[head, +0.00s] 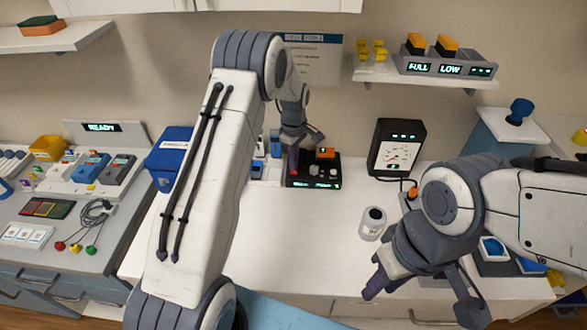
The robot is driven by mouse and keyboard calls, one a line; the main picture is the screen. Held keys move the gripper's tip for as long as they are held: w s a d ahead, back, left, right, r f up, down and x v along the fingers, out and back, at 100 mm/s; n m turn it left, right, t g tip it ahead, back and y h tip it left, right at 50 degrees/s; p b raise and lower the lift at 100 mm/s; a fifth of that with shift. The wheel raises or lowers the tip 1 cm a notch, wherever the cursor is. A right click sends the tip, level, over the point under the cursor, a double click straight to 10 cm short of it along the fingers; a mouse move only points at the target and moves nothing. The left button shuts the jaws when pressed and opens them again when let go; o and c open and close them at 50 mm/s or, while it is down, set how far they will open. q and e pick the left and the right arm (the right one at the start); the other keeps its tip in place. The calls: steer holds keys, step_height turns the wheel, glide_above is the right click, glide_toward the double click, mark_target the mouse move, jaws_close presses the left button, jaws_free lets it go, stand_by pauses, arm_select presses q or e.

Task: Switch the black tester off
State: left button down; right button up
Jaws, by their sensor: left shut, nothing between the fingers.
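A low black box (325,169), which looks like the tester, sits on the white worktop near the back wall. It has an orange part on top, small knobs and lit green marks on its front. My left gripper (293,164) is shut and empty, at the box's left end; I cannot tell whether it touches the box. My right gripper (372,289) hangs over the front of the worktop, well away from the box.
A black gauge (397,148) with a white dial stands to the right of the box. A blue bin (168,160) is partly behind my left arm. The middle of the worktop (290,235) is clear.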

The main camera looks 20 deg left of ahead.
arm_select(q)
steer(key=shift+f+b, duration=0.45)
steer(key=shift+f, duration=0.4)
stand_by(0.3)
steer(key=shift+r+p, duration=2.65)
steer(key=shift+r, duration=0.95)
steer(key=s+d+r+m+b, duration=0.1)
steer(key=s+d+r+m, duration=0.95)
steer(key=s+d, duration=0.35)
steer(key=s+d+r+m, duration=0.1)
steer(key=s+d+m, duration=0.1)
steer(key=s+m, duration=0.4)
steer(key=s+d+r+m+h+b, duration=0.1)
steer(key=s+m, duration=0.5)
steer(key=s, duration=1)
steer(key=shift+s+d+r, duration=0.25)
steer(key=shift+s+d, duration=0.1)
steer(key=shift+d, duration=0.1)
